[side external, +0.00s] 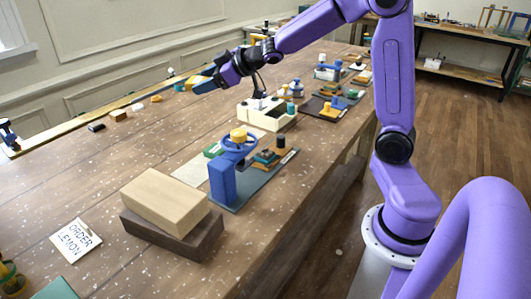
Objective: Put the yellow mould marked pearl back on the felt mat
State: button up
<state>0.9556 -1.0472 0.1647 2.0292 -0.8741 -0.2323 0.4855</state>
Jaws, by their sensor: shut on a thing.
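My gripper (206,84), with blue fingers, is at the upper left of the side external view, above the far part of the table. It is shut on a small yellow piece (192,81), which shows partly behind the fingers. I cannot read any mark on it, so I cannot tell that it is the pearl mould. A pale, flat mat (190,173) lies on the table left of a blue press (222,182). A dark blue mat (228,207) lies under the press. I cannot tell which one is felt.
A wooden block (165,200) on a dark block (200,240) stands in front. A white card (75,240) reads "ORDER LEMON". A cream tray (262,118) stands behind the press. More presses and mats line the right side. The table's left middle is mostly clear.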

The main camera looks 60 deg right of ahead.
jog(key=shift+d+r+n+y, duration=0.1)
jog(key=shift+r+n+y, duration=0.2)
jog(key=shift+n+y, duration=0.25)
jog(key=shift+s+r+n+g+y, duration=0.1)
jog(key=shift+s+n+g+y, duration=0.2)
jog(key=shift+n+g+y, duration=0.2)
jog(key=s+d+f+n+g+y, duration=0.2)
jog(key=s+f+n+g+y, duration=0.1)
jog(key=s, duration=0.5)
jog(key=s+d+f+n+g+y, duration=0.3)
jog(key=s+n, duration=0.3)
jog(key=s, duration=0.2)
jog(key=shift+s+d+f+g, duration=0.15)
jog(key=shift+f+g, duration=0.45)
jog(key=shift+g, duration=0.2)
jog(key=shift+f+y, duration=0.1)
jog(key=shift+y, duration=0.15)
jog(key=shift+f, duration=4.75)
jog(key=shift+f, duration=0.1)
jog(key=o, duration=1.4)
